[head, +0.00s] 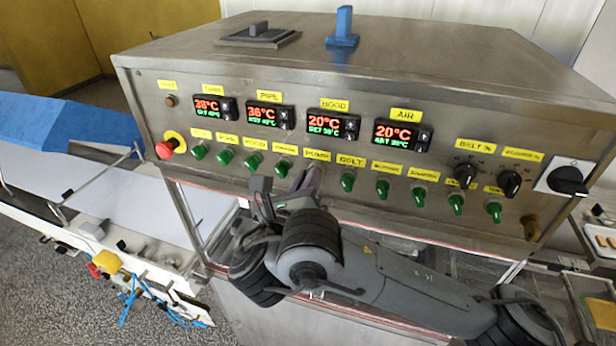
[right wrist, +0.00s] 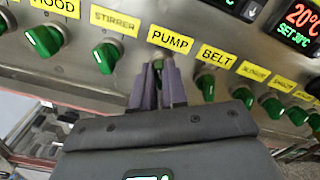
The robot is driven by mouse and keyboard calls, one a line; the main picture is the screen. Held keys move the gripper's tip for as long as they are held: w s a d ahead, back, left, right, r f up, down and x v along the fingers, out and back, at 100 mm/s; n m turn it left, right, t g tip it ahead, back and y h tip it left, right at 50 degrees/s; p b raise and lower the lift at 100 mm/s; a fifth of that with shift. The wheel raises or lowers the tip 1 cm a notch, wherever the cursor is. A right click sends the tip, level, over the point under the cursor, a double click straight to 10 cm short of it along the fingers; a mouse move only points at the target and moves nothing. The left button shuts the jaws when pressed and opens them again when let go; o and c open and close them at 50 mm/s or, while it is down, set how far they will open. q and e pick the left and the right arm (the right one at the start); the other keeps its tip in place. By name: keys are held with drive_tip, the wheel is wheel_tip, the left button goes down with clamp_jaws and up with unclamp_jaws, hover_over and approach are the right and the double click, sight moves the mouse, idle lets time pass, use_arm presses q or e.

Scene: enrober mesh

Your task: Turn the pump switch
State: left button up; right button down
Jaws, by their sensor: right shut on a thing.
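The pump switch (right wrist: 158,66) is under the yellow PUMP label (right wrist: 170,41) on the steel control panel. My right gripper (right wrist: 159,80) has its two purple-grey fingers shut on this switch, one on each side. Only a small part of the switch shows between the fingers, so its angle cannot be read. In the head view my right gripper (head: 309,178) reaches up to the panel just below the PUMP label (head: 317,155), and the fingers cover the switch there. My left gripper is not in view.
The green stirrer switch (head: 283,168) is left of the fingers and the green belt switch (head: 347,182) is right of them, both close. A red emergency button (head: 165,149) is at the panel's left. Temperature displays (head: 335,125) sit above. A conveyor (head: 150,190) extends left.

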idle(0.4)
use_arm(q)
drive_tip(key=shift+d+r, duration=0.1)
use_arm(e)
drive_tip(key=c, duration=1.2)
unclamp_jaws()
drive_tip(key=shift+o, duration=0.2)
drive_tip(key=shift+s+a, duration=0.1)
